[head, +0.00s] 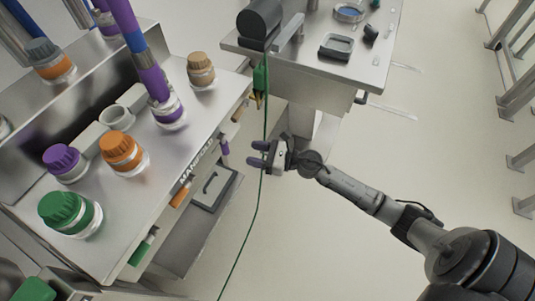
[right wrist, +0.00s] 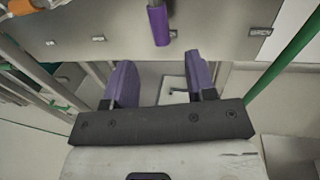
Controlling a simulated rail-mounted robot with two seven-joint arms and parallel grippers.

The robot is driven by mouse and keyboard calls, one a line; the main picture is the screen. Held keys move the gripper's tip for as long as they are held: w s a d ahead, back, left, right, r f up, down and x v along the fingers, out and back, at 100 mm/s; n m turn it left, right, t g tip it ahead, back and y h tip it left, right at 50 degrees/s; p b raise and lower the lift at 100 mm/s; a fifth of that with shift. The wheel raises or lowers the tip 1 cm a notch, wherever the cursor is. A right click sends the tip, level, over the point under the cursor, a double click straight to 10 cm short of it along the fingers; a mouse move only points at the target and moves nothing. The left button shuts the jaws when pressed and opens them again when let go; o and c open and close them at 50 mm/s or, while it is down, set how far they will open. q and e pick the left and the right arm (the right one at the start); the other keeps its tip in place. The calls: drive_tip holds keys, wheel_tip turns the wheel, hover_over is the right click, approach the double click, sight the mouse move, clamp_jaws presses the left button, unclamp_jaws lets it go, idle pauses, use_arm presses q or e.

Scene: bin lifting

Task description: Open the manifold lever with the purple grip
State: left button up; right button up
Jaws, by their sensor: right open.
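The manifold (head: 165,190) is a metal cabinet at the left of the head view, with levers along its front edge. The lever with the purple grip (head: 225,148) sticks out near its far right part. The purple grip (right wrist: 159,25) also shows at the top of the right wrist view, hanging in front of the metal panel. My right gripper (head: 258,154) is open and empty, its fingers pointing left toward the purple grip, a short gap away. In the right wrist view the grip lies beyond the two fingertips (right wrist: 160,65), between them sideways. My left gripper is out of view.
An orange-grip lever (head: 182,193), a green-grip lever (head: 143,249) and a tan-grip lever (head: 238,113) sit along the same edge. A green hose (head: 260,190) hangs close to my right gripper.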

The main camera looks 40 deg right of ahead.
drive_tip(key=shift+v, duration=1.9)
